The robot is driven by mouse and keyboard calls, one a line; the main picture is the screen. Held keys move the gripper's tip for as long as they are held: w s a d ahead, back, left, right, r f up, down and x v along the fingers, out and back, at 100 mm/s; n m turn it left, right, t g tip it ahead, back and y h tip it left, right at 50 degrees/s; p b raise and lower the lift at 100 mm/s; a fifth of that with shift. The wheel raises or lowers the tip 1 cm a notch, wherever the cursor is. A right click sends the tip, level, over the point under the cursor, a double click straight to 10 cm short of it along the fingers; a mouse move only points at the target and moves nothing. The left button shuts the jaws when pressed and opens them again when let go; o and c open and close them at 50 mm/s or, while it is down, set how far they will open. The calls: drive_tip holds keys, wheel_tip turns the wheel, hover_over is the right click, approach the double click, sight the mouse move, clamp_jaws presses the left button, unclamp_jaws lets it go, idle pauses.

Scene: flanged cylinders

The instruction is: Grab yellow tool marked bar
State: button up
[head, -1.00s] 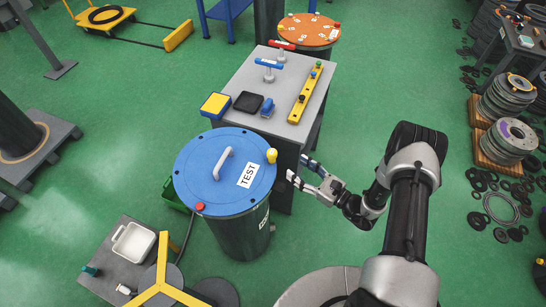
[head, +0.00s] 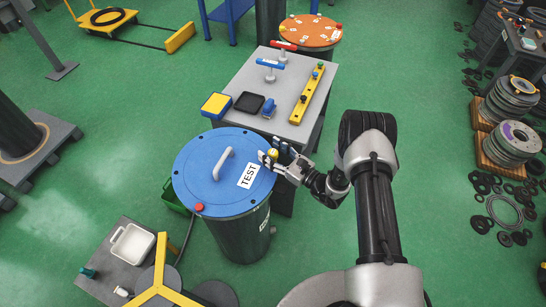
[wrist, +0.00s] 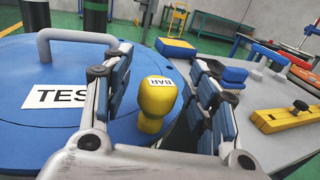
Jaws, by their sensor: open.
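The yellow tool marked BAR (wrist: 157,100) is a small knob-shaped piece at the right edge of the blue round lid marked TEST (head: 215,165). In the head view the yellow tool (head: 272,153) shows beside my fingertips. My gripper (head: 272,157) is open. In the wrist view my gripper (wrist: 160,105) has one finger on each side of the yellow tool, with visible gaps.
A grey table (head: 249,79) stands behind the lid, with a yellow bar (head: 306,95), a yellow-blue block (head: 216,104) and a black tray (head: 249,102). The lid's grey handle (head: 223,163) rises to the left.

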drive_tip(key=shift+c, duration=0.3)
drive_tip(key=c, duration=1.2)
